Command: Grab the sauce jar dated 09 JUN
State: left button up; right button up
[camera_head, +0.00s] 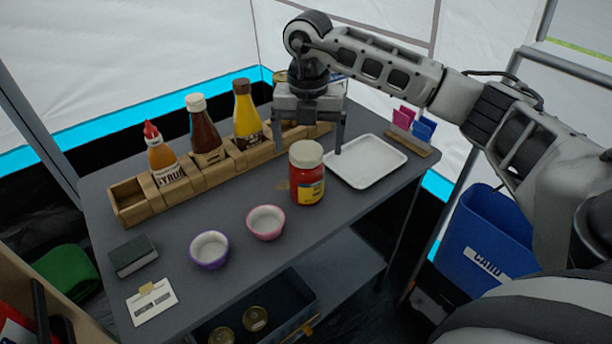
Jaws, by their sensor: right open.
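A red sauce jar (308,185) with a cream lid and a yellow label stands upright on the grey table, in front of the wooden rack. Its date is too small to read. My right gripper (308,146) points down just above and behind the jar, with its fingers apart and nothing visible between them. A syrup bottle (163,158), a dark brown bottle (205,130) and a yellow bottle (247,115) stand in the wooden rack (130,205). The rack's right part is partly hidden by my gripper. My left gripper does not show.
A white tray (378,178) lies right of the jar. A card holder (408,145) is beyond it. A purple bowl (209,264), a pink bowl (265,237), a dark box (132,257) and a white card (152,303) occupy the front left. A blue bin (462,250) stands right.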

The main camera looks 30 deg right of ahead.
aim_at(306, 168)
notch_tip(306, 168, down, 7)
jog(key=shift+w+a+f+p, duration=0.1)
jog(key=shift+f+p, duration=0.1)
jog(key=shift+p, duration=0.15)
jog(key=shift+r, duration=0.1)
jog(key=c, duration=1.5)
